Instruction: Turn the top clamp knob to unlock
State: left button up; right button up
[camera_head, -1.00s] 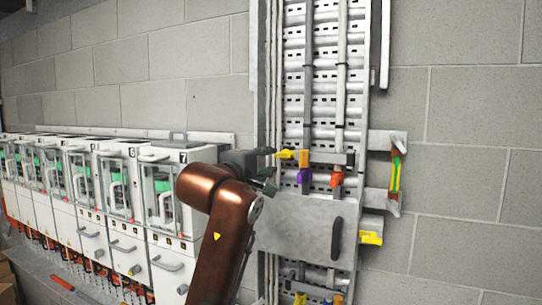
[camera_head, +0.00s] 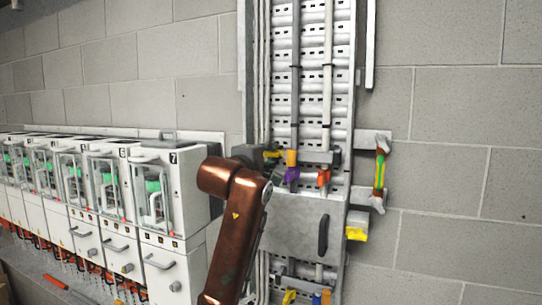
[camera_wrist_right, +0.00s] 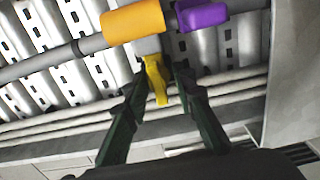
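The top clamp knob is a small yellow lever (camera_head: 272,153) at the left end of the upper clamp on the cable ladder. In the right wrist view the yellow knob (camera_wrist_right: 157,82) lies between the two dark green fingers of my right gripper (camera_wrist_right: 162,72). The fingers stand apart on either side of it, with a visible gap on the right; contact on the left is unclear. In the head view my right gripper (camera_head: 266,158) is at the knob and partly covers it. My left gripper is not in view.
Beside the knob are an orange sleeve (camera_head: 291,158), a purple sleeve (camera_head: 292,174) and a red one (camera_head: 323,177). A grey cover plate (camera_head: 296,228) sits below. Another yellow knob (camera_head: 289,297) is lower down. White drive cabinets (camera_head: 175,190) stand at left.

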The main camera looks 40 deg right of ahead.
jog(key=shift+s, duration=0.1)
jog(key=c, duration=0.3)
grip_shut()
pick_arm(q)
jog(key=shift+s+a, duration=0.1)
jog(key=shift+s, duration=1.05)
